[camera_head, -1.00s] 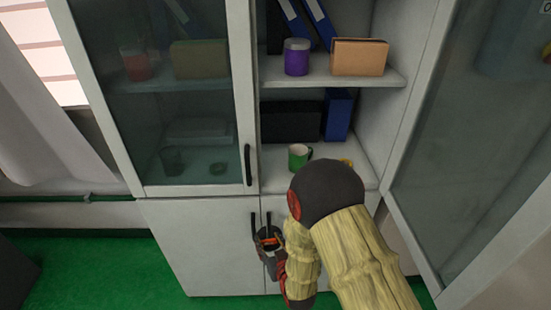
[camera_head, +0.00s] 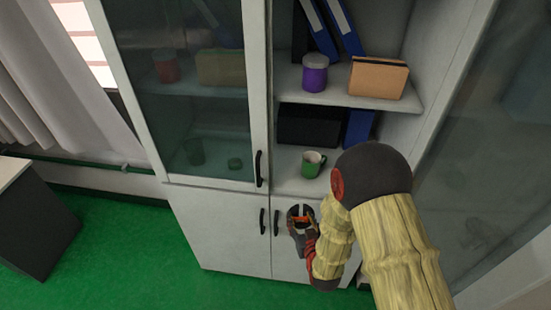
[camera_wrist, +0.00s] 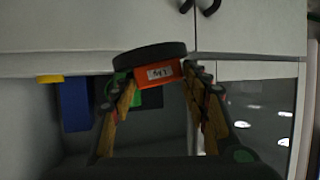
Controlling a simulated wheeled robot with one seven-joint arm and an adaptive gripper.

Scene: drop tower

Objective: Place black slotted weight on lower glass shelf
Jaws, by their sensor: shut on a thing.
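The black slotted weight (camera_wrist: 150,54) shows in the wrist view as a dark disc with an orange label block below it. My gripper (camera_wrist: 158,76) is shut on it, with one finger on each side. In the head view my gripper (camera_head: 300,218) and the weight (camera_head: 298,209) are in front of the lower cabinet doors, just right of the two black handles and below the lower shelf (camera_head: 289,167). That shelf is in the cabinet's open right half. My arm hides its right part.
A green mug (camera_head: 312,164) stands on the lower shelf, with a dark box (camera_head: 308,128) and blue binder (camera_head: 358,128) behind. The upper shelf holds a purple jar (camera_head: 315,74) and brown box (camera_head: 378,78). The left glass door (camera_head: 195,100) is shut; the right one (camera_head: 490,150) stands open.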

